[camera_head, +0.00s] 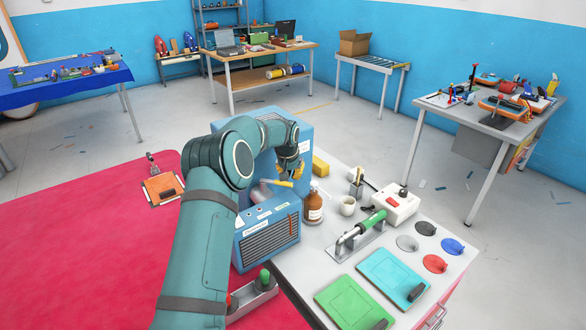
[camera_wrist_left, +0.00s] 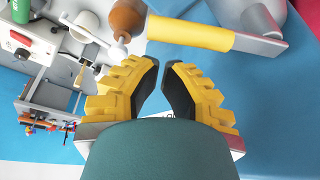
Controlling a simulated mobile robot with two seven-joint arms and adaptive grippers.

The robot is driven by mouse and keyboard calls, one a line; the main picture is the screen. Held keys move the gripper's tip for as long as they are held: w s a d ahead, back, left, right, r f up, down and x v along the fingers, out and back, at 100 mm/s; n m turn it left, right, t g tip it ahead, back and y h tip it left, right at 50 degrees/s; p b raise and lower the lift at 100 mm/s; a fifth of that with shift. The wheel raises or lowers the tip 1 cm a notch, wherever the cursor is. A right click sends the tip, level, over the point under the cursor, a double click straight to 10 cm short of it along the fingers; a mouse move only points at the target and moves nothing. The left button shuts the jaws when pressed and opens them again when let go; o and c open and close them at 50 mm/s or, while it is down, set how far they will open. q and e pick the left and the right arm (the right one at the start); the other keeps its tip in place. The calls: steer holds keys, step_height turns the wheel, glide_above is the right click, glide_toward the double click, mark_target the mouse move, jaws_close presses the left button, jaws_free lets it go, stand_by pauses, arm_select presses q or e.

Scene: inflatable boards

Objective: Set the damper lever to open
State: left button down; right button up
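The damper lever (camera_head: 277,183) has a yellow grip on a grey arm and stands at the blue unit (camera_head: 268,242), above its grille. It also shows large across the top of the left wrist view (camera_wrist_left: 190,33), with its grey metal end at the right. My left gripper (camera_head: 292,176) is over the lever from above. In the left wrist view, its two yellow fingers with black pads (camera_wrist_left: 161,63) are apart with nothing between them, and the lever grip lies just beyond their tips. The unit's small labels are too small to read. My right gripper is not in view.
A brown bottle (camera_head: 313,207) and a white cup (camera_head: 347,206) stand close right of the lever. A green-handled tool (camera_head: 362,229), a white switch box (camera_head: 396,205) and green and teal boards (camera_head: 355,302) crowd the white table. A red surface (camera_head: 90,240) lies left.

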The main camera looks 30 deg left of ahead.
arm_select(q)
steer(key=shift+s+d, duration=0.15)
steer(key=shift+s, duration=0.4)
steer(key=shift+s+d+f+m+h, duration=0.1)
steer(key=shift+s+d+m+h, duration=0.3)
steer(key=shift+m, duration=0.3)
steer(key=shift+s+m+b, duration=0.35)
steer(key=shift+s+m, duration=0.1)
steer(key=shift+m, duration=0.05)
steer(key=s+m, duration=0.1)
steer(key=s+m+h, duration=0.1)
steer(key=m, duration=0.1)
steer(key=shift+s+d+b, duration=0.2)
steer(key=shift+s+b, duration=0.1)
steer(key=shift+b, duration=0.1)
steer(key=shift+s+m, duration=0.2)
steer(key=shift+m, duration=0.2)
steer(key=shift+s, duration=0.4)
